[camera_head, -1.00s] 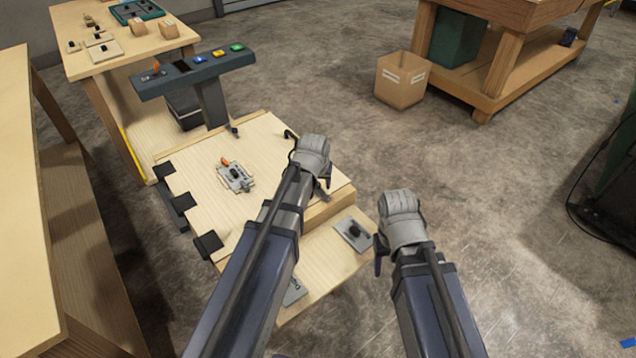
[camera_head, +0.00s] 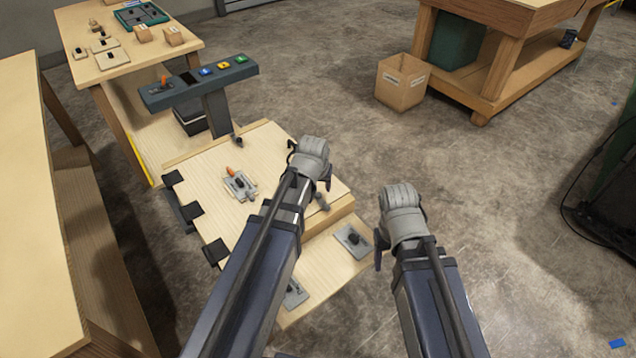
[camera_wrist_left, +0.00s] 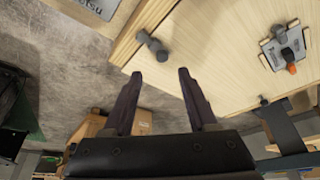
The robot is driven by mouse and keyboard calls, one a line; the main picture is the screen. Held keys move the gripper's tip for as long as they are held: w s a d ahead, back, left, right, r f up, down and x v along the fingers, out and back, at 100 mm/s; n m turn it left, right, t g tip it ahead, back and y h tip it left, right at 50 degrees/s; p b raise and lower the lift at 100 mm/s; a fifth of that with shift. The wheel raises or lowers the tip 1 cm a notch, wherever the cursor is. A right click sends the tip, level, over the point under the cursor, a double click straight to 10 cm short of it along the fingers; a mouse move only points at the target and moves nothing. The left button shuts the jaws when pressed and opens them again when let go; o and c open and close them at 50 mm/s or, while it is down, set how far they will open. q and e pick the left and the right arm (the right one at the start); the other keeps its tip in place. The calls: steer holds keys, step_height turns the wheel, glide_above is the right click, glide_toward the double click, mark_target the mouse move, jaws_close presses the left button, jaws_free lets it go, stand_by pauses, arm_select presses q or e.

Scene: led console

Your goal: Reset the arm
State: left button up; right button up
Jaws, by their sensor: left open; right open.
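My left gripper (camera_head: 310,168) is above the right part of the wooden panel (camera_head: 205,170), with its fingers apart and nothing between them. In the left wrist view its two fingers (camera_wrist_left: 160,76) are spread and empty, with a grey peg (camera_wrist_left: 152,46) on the wood beyond them. My right gripper (camera_head: 401,215) is open, to the right of the panel's lower step, over the floor. Its fingers are mostly hidden by its grey housing. A grey switch plate with an orange lever (camera_head: 240,185) sits on the panel, left of my left gripper, apart from it.
A dark console (camera_head: 200,85) with blue, yellow and green buttons and an orange lever stands behind the panel. Grey plates (camera_head: 353,240) lie on the lower step. A cardboard box (camera_head: 402,80) and a workbench (camera_head: 500,60) stand beyond open floor at right.

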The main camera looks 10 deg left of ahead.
stand_by(0.3)
arm_select(q)
steer(key=s+d+r+m+g+p, duration=0.2)
steer(key=s+d, duration=0.3)
steer(key=s, duration=0.4)
steer(key=s+d+r+m+g+p, duration=0.2)
steer(key=s+d+p, duration=0.3)
steer(key=s, duration=0.4)
steer(key=shift+s+d+r+m+g+y, duration=0.2)
steer(key=shift+d+r+m+g+y, duration=0.2)
steer(key=shift+r+m, duration=0.35)
